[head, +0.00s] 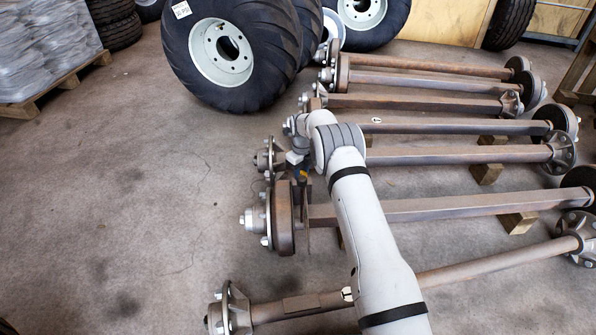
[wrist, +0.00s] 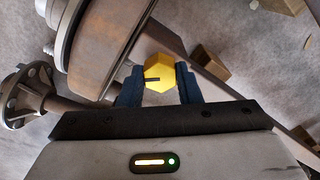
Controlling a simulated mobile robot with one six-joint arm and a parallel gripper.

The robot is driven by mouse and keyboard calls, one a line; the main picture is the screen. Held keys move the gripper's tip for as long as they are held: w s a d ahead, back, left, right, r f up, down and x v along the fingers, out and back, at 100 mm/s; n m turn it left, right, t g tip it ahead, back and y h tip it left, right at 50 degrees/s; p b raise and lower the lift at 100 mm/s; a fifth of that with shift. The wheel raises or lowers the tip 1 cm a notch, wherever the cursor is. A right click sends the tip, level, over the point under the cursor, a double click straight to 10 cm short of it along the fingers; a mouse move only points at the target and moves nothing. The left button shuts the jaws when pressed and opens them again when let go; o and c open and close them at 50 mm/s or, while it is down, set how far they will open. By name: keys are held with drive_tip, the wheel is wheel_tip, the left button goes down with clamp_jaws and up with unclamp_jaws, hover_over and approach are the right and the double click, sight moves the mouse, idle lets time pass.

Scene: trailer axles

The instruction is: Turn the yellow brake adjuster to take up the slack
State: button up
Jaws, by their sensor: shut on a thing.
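The yellow brake adjuster (wrist: 159,73) is a hex-shaped piece with a dark mark on its face, in the middle of the wrist view. My gripper (wrist: 159,88) is shut on it, one dark blue finger at each side. Just left of it in the wrist view is the rusty brake drum (wrist: 100,40) of an axle. In the head view my gripper (head: 303,178) is beside that drum (head: 284,216), low at the axle's left end. My wrist hides most of it there, and only a speck of yellow-orange shows.
Several axles lie side by side on wooden blocks (head: 517,222). A nearer axle (head: 490,268) crosses beneath my arm. Large tyres (head: 235,50) stand at the back, and a wrapped pallet (head: 45,50) is at the far left. The concrete floor on the left is clear.

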sight(302, 173)
drive_tip(key=shift+w+d+r, duration=0.1)
drive_tip(key=shift+w+r, duration=0.2)
drive_tip(key=o, duration=0.9)
drive_tip(key=shift+s+f, duration=0.1)
drive_tip(key=shift+o, duration=0.4)
drive_tip(key=shift+f, duration=0.1)
drive_tip(key=shift+s, duration=0.1)
wheel_tip(302, 173, up, 8)
drive_tip(key=p, duration=0.2)
drive_tip(key=shift+f+p, duration=0.1)
drive_tip(key=shift+p, duration=0.25)
